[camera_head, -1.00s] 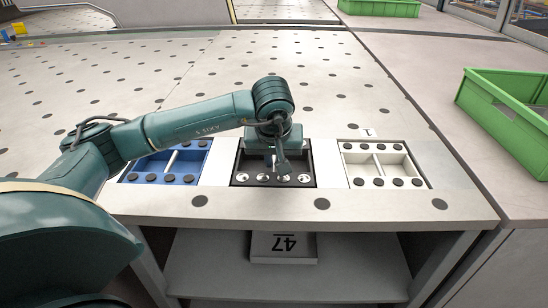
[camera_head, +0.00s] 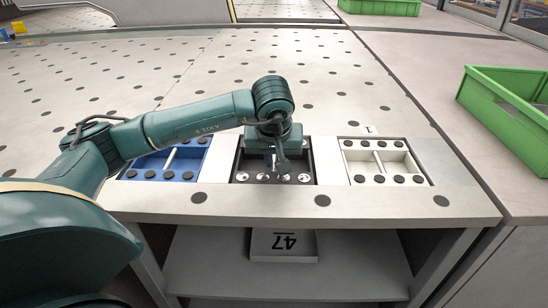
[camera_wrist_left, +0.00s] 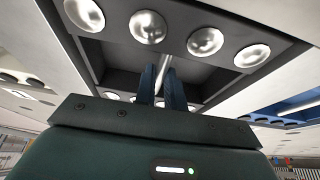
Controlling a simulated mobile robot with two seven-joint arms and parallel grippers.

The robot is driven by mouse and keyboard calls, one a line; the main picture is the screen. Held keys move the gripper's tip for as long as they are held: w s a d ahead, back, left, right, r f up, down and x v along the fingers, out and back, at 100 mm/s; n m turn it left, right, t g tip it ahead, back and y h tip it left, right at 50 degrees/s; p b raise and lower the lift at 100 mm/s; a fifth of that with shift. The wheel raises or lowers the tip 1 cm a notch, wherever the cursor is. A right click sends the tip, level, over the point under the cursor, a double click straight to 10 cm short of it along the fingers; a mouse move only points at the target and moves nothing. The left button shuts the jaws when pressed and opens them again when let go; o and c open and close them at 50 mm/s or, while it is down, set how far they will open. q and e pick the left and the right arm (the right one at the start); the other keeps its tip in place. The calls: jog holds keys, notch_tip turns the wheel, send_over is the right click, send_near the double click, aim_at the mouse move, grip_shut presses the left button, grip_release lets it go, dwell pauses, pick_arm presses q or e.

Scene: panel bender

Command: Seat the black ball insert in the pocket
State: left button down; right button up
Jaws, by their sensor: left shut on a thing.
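The black ball insert (camera_head: 311,166) is a dark tray with silvery balls along its edges and a bar across its middle. It lies in line with the middle opening at the table's front edge, between the blue and white inserts. My left gripper (camera_head: 280,163) comes down over it from above, covering its middle. In the left wrist view my left gripper (camera_wrist_left: 162,78) is shut on the central bar of the black ball insert (camera_wrist_left: 112,52). The pocket is mostly hidden under the insert, and I cannot tell whether the insert is fully down. My right gripper is not in view.
A blue insert (camera_head: 160,176) sits left of the black one and a white insert (camera_head: 385,180) right of it. A green crate (camera_head: 500,112) stands at the right. A shelf below holds a box marked 47 (camera_head: 284,246). The dotted table behind is clear.

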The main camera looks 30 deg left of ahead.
pick_arm(q)
jog(key=c, duration=1.4)
grip_release()
jog(key=shift+f, duration=0.1)
jog(key=shift+r, duration=0.3)
jog(key=v, duration=1.2)
jog(key=shift+s+d+r, duration=0.1)
jog(key=shift+d+r, duration=0.05)
jog(key=shift+r, duration=0.25)
